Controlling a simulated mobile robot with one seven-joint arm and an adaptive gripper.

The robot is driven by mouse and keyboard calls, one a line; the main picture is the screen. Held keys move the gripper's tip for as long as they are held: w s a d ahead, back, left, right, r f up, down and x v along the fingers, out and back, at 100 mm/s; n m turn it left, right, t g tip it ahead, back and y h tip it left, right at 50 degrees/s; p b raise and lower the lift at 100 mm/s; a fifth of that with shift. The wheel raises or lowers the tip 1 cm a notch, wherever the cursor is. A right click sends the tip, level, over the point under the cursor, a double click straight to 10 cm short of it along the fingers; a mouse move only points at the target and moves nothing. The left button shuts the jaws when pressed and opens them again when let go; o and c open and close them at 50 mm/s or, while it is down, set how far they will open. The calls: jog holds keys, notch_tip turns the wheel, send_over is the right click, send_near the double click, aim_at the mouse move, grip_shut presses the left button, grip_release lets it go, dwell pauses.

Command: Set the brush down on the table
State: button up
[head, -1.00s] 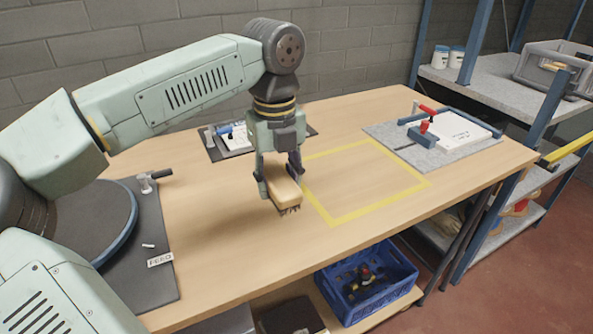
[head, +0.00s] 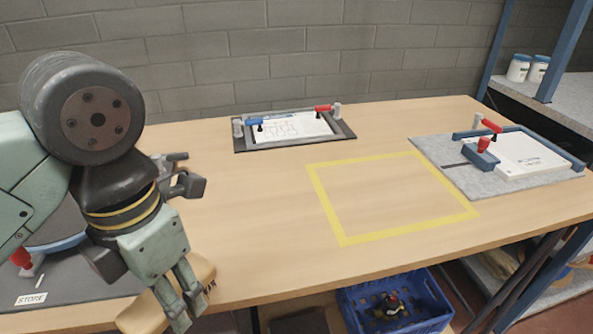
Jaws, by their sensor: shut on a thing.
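The brush (head: 143,314) has a tan wooden body with dark bristles just showing at its right end. It is at the lower left of the head view. My gripper (head: 182,305) is shut on it, with the fingers across its body. The brush is near the front edge of the table (head: 255,215); I cannot tell whether it touches the top or hangs just above it. Part of the brush is hidden behind the fingers.
A yellow taped square (head: 395,198) on the table is empty. A framed board with clamps (head: 295,128) lies at the back, and a grey mat with a white block and red-handled clamps (head: 500,160) at the right. A blue crate (head: 395,300) stands below the front edge.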

jog(key=p, duration=0.3)
send_over(213, 240)
jog(key=shift+s+f, duration=0.15)
jog(key=shift+f, duration=0.55)
jog(key=shift+w+a+f+p, duration=0.1)
jog(key=shift+w+f+p, duration=0.1)
jog(key=shift+f+p, duration=0.1)
jog(key=shift+f, duration=1.55)
jog(key=shift+f, duration=0.1)
jog(key=shift+f, duration=0.1)
jog(key=o, duration=1)
notch_tip(213, 240, up, 12)
jog(key=shift+r, duration=0.25)
